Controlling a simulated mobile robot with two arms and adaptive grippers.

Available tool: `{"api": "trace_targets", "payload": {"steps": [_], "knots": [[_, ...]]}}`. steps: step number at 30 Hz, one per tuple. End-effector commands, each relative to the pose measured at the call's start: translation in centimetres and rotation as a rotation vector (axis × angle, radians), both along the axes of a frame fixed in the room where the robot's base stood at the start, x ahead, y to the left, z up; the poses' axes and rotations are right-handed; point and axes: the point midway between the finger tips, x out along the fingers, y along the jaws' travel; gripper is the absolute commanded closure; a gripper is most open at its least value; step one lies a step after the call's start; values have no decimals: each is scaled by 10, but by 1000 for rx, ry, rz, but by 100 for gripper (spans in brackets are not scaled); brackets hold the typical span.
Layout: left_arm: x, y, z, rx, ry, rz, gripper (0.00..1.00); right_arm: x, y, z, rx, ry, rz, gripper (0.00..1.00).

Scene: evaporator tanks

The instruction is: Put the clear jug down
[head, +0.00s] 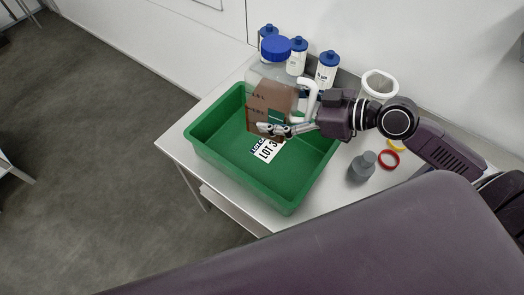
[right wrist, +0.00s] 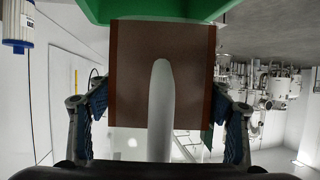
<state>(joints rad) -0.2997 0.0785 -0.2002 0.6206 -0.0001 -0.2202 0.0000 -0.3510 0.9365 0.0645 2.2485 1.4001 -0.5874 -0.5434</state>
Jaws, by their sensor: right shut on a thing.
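The clear jug (head: 270,97) has a blue cap, a white handle and brown lower sides. In the head view it appears over the back part of a green tray (head: 289,185); I cannot tell whether its base touches the tray floor. My right gripper (head: 287,129) is shut on the jug from its handle side. In the right wrist view the jug's brown side (right wrist: 190,65) and pale handle lie between the two fingers of my right gripper (right wrist: 163,115). My left gripper is not in view.
Several white bottles with blue caps (head: 327,70) stand along the wall behind the tray. A white open container (head: 379,84), a grey bottle (head: 361,167), a red ring (head: 388,160) and a yellow ring (head: 396,146) are right of the tray. The tray's front half is clear except for a LOT label.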

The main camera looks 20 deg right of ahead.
Motion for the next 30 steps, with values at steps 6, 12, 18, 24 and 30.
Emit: {"api": "trace_targets", "payload": {"steps": [6,12,18,24,30], "knots": [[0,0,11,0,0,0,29,24,8,3,4,-14,-61,85],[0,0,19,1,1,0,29,43,16,2,5,-15,-105,85],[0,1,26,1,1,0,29,62,28,6,6,-16,-144,85],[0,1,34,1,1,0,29,82,44,14,5,-17,-176,85],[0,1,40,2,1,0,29,97,58,21,5,-16,-195,85]]}}
